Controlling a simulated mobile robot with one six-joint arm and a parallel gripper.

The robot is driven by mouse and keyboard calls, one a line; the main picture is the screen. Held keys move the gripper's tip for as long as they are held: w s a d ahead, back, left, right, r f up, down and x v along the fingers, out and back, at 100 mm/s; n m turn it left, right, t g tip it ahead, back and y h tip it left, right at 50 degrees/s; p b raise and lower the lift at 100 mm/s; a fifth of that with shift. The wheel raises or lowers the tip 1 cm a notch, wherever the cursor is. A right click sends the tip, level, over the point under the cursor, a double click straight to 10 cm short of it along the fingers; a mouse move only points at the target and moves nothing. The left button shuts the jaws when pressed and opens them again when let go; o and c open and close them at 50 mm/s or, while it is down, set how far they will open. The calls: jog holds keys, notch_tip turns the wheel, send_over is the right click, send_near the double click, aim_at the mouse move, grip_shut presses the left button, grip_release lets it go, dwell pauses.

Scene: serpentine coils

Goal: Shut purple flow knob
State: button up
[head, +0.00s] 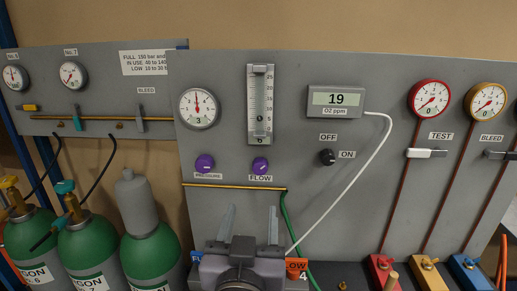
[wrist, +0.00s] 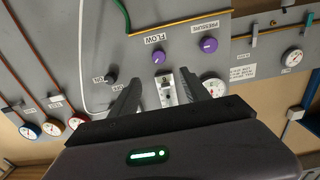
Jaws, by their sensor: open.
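The purple flow knob (head: 260,165) is on the grey panel above its FLOW label, below the flow tube (head: 260,104). It has a pale mark on its face. In the wrist view, which is upside down, the flow knob (wrist: 158,57) is just beyond the fingertips, roughly centred between them. My gripper (head: 251,209) is open and empty, in front of the panel and below the knob in the head view. In the wrist view my gripper (wrist: 161,75) has its fingers spread on either side of the flow tube, apart from the knob.
A purple pressure knob (head: 205,163) is close on the left of the flow knob. A black on/off knob (head: 327,157) is on the right, under the O2 display (head: 335,100) reading 19. A green hose (head: 284,215) runs down near my gripper. Green cylinders (head: 152,255) stand at left.

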aim_at(260, 168)
jog(key=w+p, duration=0.2)
jog(key=w, duration=0.3)
jog(key=w+p, duration=0.3)
jog(key=w, duration=0.3)
jog(key=w+p, duration=0.3)
jog(key=w, duration=0.2)
jog(key=shift+w+d+r, duration=0.1)
jog(key=shift+w+d, duration=0.05)
jog(key=shift+d, duration=0.25)
grip_shut()
